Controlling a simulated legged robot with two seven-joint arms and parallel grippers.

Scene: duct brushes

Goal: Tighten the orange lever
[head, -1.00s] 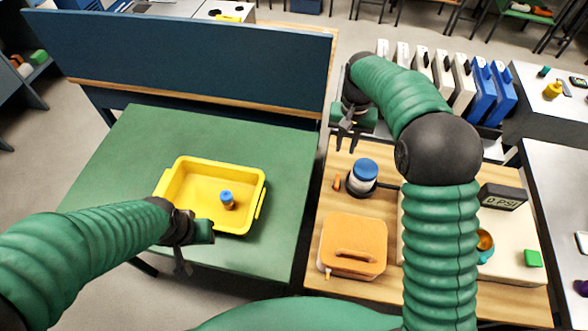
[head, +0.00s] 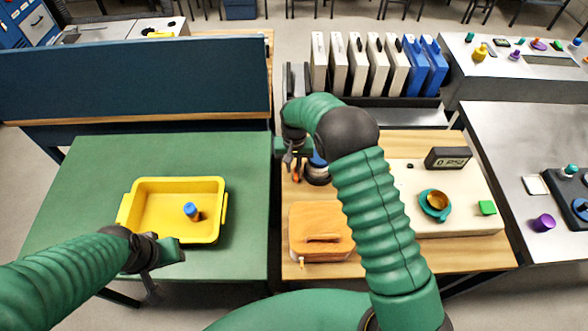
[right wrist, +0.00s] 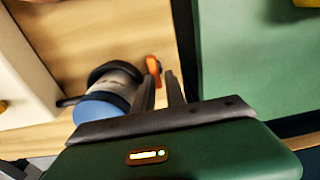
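The orange lever (right wrist: 153,66) sticks out beside a grey canister with a dark band and a blue end (right wrist: 110,92). In the head view the lever (head: 297,173) is a small orange spot below my right gripper (head: 292,160). The canister (head: 318,172) is partly hidden there by my right arm. In the right wrist view my right gripper (right wrist: 161,80) has its fingers a little apart. The lever's near end is at the gap between the fingertips; I cannot tell whether they touch. My left gripper (head: 151,288) hangs over the green table's front edge; its finger opening is unclear.
A yellow tray (head: 123,214) with a small blue-capped object (head: 192,211) stands on the green table (head: 90,165). An orange-brown lidded box (head: 320,232) sits close in front of the canister. A cream panel with a gauge reading 0 PSI (head: 448,158) lies to the right.

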